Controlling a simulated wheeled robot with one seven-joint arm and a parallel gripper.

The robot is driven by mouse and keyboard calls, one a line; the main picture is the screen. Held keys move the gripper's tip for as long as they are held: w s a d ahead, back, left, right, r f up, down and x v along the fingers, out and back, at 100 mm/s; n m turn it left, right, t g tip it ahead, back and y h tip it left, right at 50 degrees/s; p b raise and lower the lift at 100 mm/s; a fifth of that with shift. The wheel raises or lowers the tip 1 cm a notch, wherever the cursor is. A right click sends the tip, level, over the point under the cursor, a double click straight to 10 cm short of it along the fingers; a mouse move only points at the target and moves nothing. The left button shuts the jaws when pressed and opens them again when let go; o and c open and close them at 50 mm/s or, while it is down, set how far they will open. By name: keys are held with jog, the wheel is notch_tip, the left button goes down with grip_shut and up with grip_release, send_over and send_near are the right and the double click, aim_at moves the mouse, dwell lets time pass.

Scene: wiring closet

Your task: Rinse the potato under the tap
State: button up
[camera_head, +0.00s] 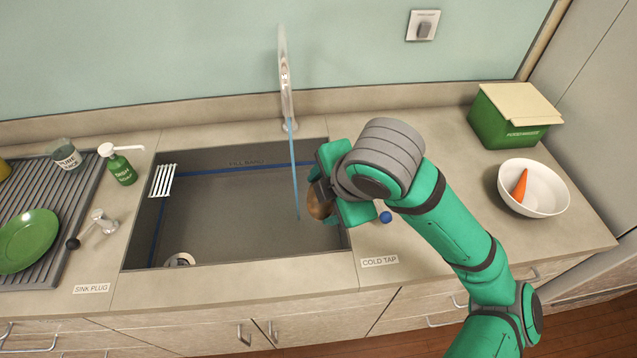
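The potato (319,203) is brown and sits between the fingers of my gripper (324,200), over the right part of the sink. My gripper is shut on it; part of the potato is hidden by the green fingers. The tap (285,75) stands behind the sink (230,215), and a thin blue stream of water (293,165) falls from it into the basin. The potato is just right of the stream; I cannot tell whether they touch. A blue knob (385,217) shows by the "COLD TAP" label (380,261).
A white bowl (548,193) with a carrot (520,185) and a green bin (500,128) stand on the right counter. On the left are a soap bottle (121,167), a sink plug lever (100,222), and a drying rack (60,245) with a green plate (27,240).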

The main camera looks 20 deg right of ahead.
jog(key=shift+w+a+f, duration=0.1)
jog(key=shift+w+f, duration=0.1)
jog(key=shift+w, duration=0.85)
jog(key=shift+w+a+f, duration=0.1)
jog(key=shift+w+f, duration=0.1)
jog(key=shift+w, duration=0.8)
jog(key=w+a+f, duration=0.1)
jog(key=w+f, duration=0.1)
jog(key=w, duration=0.7)
jog(key=shift+w+a, duration=0.2)
jog(key=shift+w, duration=0.1)
jog(key=shift+d, duration=0.25)
jog(key=shift+w+d, duration=0.15)
jog(key=shift+d, duration=0.2)
jog(key=shift+s+a, duration=0.2)
jog(key=shift+a, duration=0.4)
